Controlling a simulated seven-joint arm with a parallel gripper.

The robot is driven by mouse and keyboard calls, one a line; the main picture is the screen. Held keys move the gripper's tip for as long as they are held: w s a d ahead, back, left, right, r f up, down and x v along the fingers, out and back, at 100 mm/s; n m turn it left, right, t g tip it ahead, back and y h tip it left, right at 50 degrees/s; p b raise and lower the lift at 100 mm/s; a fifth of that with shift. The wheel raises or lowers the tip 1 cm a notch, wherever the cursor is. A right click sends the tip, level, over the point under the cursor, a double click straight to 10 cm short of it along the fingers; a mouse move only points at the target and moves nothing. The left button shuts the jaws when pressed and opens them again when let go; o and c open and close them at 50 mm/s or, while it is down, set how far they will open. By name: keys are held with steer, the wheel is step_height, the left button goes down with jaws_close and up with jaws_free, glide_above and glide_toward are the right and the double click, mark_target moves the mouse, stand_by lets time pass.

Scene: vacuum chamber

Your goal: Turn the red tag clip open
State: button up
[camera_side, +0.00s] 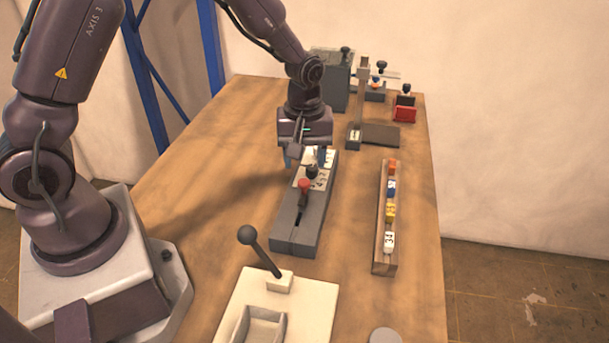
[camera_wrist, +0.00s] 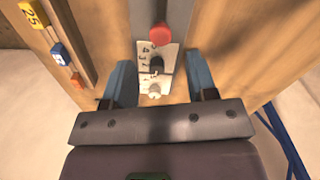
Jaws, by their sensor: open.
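A red clip-like block (camera_side: 404,114) with a dark upper part and black knob stands at the back right of the table in the side view; I take it for the red tag clip, and its jaws are too small to read. It is not in the wrist view. My gripper (camera_side: 306,158) is open, pointing down over the far end of the long grey slotted fixture (camera_side: 290,232), well left of and nearer than the red block.
A red knob (camera_side: 304,185) stands on the fixture. A wooden rail (camera_side: 384,260) with several coloured tags lies to the right. A cream lever box (camera_side: 310,293) is in front. A grey box (camera_side: 330,78) and a post stand behind. Bare table lies between fixture and rail.

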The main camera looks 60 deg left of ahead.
mark_target(305, 179)
step_height(305, 179, down, 5)
steer(key=shift+f, duration=0.1)
stand_by(0.3)
steer(key=c, duration=0.9)
